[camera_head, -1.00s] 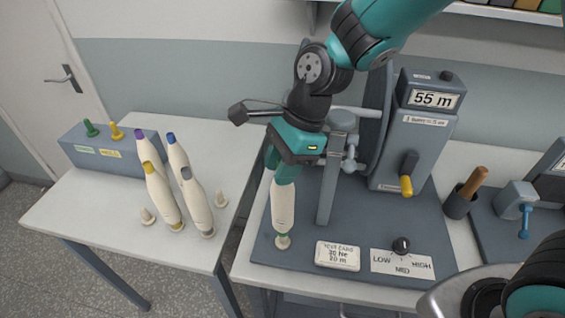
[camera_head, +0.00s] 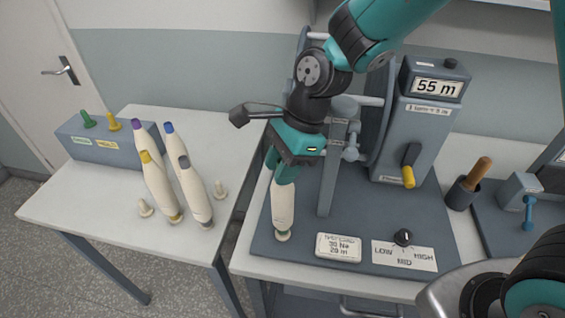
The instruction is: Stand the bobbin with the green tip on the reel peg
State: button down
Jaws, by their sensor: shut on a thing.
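My gripper (camera_head: 284,174) is shut on the upper end of a cream bobbin (camera_head: 283,208). To the left, bobbins with purple (camera_head: 139,127), blue (camera_head: 168,128), yellow (camera_head: 146,157) and grey (camera_head: 184,162) tips stand together on the white table.
A grey post (camera_head: 328,185) stands close right of the held bobbin. A label plate (camera_head: 339,247) and dial (camera_head: 403,237) lie further right.

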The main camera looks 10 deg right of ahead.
jog(key=shift+f+b, duration=0.3)
jog(key=shift+f, duration=0.25)
jog(key=c, duration=0.7)
grip_release()
jog(key=shift+c, duration=0.2)
jog(key=v, duration=1.7)
jog(key=shift+d+r+b, duration=0.2)
jog(key=shift+b, duration=0.2)
jog(key=shift+w, duration=0.1)
jog(key=s+f+n+b, duration=0.2)
jog(key=s+f+n, duration=0.2)
jog(key=s+n, duration=0.4)
jog(key=s+f+n+t+b, duration=0.1)
jog(key=s+f+n, duration=0.4)
jog(key=n, duration=0.9)
jog(key=s+b, duration=0.1)
jog(key=s, duration=0.2)
jog(key=shift+s+d+n+b, duration=0.25)
jog(key=shift+d+n+b, duration=0.05)
jog(key=shift+d, duration=0.05)
